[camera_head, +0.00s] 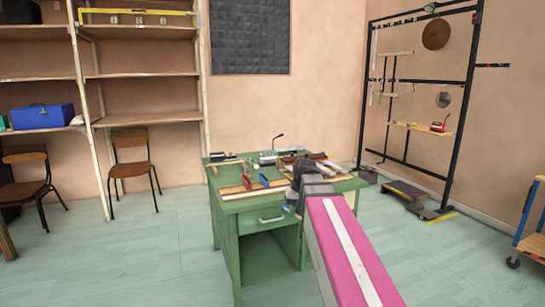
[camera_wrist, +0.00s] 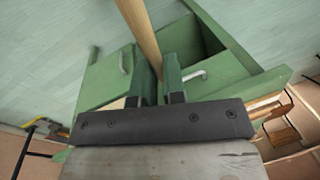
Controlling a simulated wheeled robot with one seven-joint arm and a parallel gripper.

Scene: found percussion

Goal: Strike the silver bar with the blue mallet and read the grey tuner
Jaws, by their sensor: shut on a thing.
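In the wrist view, my gripper (camera_wrist: 159,82) is shut on a round wooden handle (camera_wrist: 139,28), which runs out of the top of the picture. My fingers are hidden there behind my arm. A grey box (camera_head: 268,157) with a thin bent stalk stands at the desk's back; it may be the grey tuner, but no reading is legible. I cannot clearly make out the silver bar.
A red clamp-like tool (camera_head: 247,181) and a blue one (camera_head: 264,180) stand on the desk's front left. A black rack (camera_head: 461,110) with hung discs and bars stands at the right wall. Shelves (camera_head: 140,75) and chairs stand left. The floor left of the desk is clear.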

